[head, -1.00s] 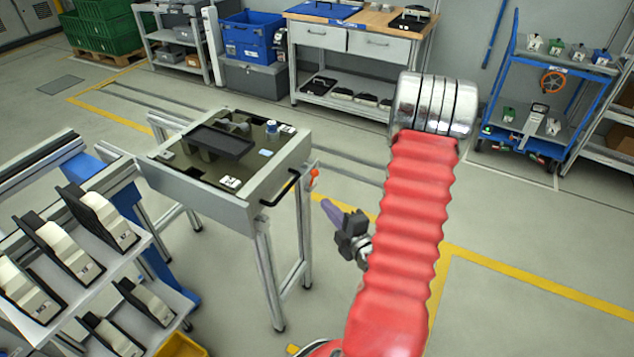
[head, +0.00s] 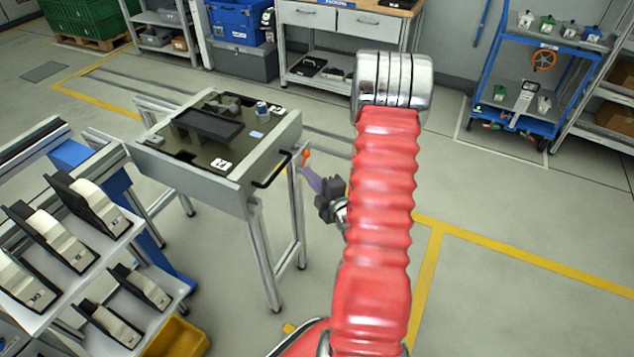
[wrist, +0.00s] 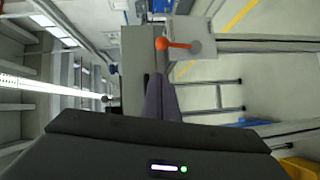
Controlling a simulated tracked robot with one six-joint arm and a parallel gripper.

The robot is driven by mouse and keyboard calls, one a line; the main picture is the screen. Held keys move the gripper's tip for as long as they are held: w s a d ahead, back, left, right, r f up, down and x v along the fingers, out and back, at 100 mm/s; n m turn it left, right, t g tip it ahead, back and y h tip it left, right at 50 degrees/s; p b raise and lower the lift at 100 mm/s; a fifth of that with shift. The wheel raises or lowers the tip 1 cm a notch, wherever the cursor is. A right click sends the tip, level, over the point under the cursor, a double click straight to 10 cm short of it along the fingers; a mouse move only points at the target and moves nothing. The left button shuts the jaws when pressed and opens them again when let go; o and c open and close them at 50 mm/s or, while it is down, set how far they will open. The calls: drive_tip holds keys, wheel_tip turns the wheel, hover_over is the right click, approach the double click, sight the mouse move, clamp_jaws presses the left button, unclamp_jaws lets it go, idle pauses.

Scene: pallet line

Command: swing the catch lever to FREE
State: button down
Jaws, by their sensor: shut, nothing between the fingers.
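The catch lever (head: 305,155) is a small orange-red handle on the right side of the grey station table (head: 205,185), near its black bar handle (head: 272,172). In the wrist view the lever (wrist: 178,44) shows an orange knob and arm beside a round grey pivot on a pale plate (wrist: 190,35). My gripper (head: 309,174) is shut and empty, its purple-grey fingers pointing at the lever. In the wrist view the fingertips (wrist: 159,78) end just below the orange knob. I cannot tell whether they touch it. No FREE marking is readable.
A rack with black and cream parts (head: 60,235) stands at the left front, with a yellow bin (head: 178,338) below it. A blue trolley (head: 525,80) and a packing bench (head: 345,60) stand at the back. The floor right of the station is open.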

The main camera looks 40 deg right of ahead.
sight(304, 162)
drive_tip(key=w+d+f, duration=0.1)
drive_tip(key=w+d, duration=0.3)
drive_tip(key=w, duration=0.1)
drive_tip(key=shift+w, duration=0.15)
drive_tip(key=shift+d+f, duration=0.1)
